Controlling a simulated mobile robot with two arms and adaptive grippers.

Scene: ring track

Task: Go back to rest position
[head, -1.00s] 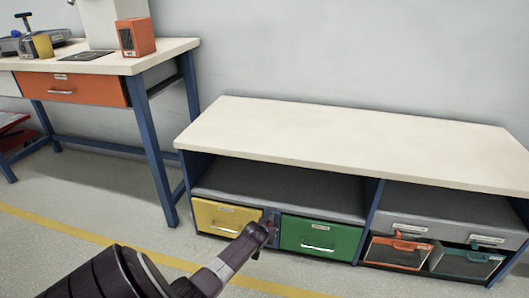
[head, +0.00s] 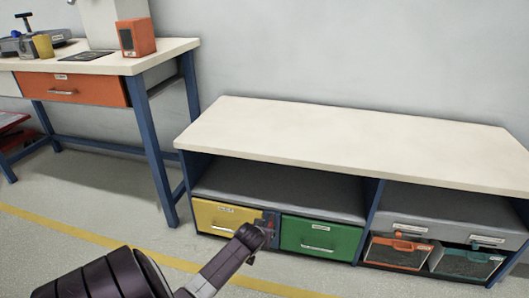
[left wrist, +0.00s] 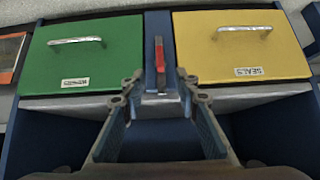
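My left arm comes in from the bottom left in the head view. Its gripper (head: 267,231) is in front of the divider between the yellow drawer (head: 222,217) and the green drawer (head: 320,236) of the low bench. In the left wrist view, which shows the drawers upside down, the left gripper (left wrist: 160,88) has its two fingers spread with nothing between them. A small red handle (left wrist: 160,54) on the blue divider lies just beyond the fingertips; contact cannot be told. Both drawers look shut. My right gripper is in neither view.
The low bench (head: 350,140) has a clear top. Orange-handled and teal-handled bins (head: 400,252) sit in its right bay. A taller table (head: 100,62) with an orange box (head: 136,37) stands at left. Open floor with a yellow line (head: 85,236) lies in front.

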